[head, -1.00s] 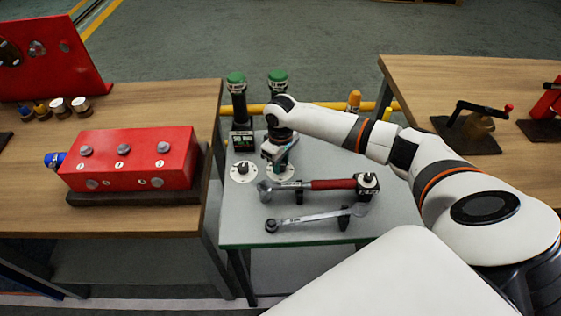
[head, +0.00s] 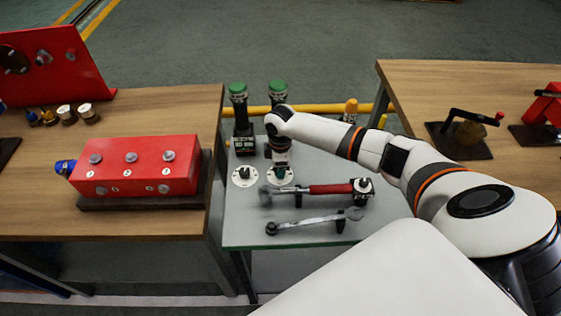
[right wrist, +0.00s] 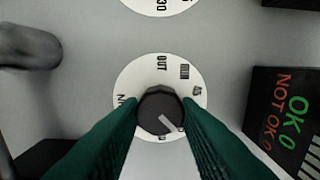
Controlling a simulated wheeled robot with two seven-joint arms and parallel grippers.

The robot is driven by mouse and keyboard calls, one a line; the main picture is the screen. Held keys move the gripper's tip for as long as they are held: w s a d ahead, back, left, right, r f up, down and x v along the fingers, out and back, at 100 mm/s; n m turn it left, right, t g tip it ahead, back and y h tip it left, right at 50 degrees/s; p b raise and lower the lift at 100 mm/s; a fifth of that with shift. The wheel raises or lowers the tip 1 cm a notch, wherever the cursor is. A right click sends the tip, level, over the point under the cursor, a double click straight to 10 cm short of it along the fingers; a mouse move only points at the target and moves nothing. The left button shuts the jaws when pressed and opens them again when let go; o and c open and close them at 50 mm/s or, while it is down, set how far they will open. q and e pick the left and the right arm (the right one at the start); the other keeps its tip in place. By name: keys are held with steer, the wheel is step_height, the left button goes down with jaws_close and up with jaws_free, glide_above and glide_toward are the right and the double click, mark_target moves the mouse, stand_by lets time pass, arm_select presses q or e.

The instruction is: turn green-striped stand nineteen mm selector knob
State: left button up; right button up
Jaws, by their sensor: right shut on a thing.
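The selector knob (right wrist: 160,110) is dark and round with a pale pointer line. It sits on a white dial (right wrist: 132,78) marked OUT and other labels; the pointer aims at the lower right. My right gripper (right wrist: 160,125) is shut on the knob, with one green finger on each side. In the head view my right gripper (head: 281,168) points down over the right-hand dial (head: 281,178) and hides much of it. This dial is on a grey stand (head: 240,228) with a green front edge. My left gripper is not in view.
A second dial (head: 245,176) lies to the left, with an OK/NOT OK display box (right wrist: 285,115) behind it. A red-handled wrench (head: 315,189) and a plain wrench (head: 310,221) lie in front. Two green-capped posts stand behind. A red box (head: 135,165) occupies the left table.

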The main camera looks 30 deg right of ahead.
steer(key=n, duration=0.2)
steer(key=shift+n, duration=0.4)
steer(key=shift+n+p, duration=0.4)
steer(key=shift+n, duration=1.1)
steer(key=shift+a, duration=0.1)
steer(key=o, duration=1)
step_height(320, 180, up, 12)
steer(key=shift+b, duration=0.75)
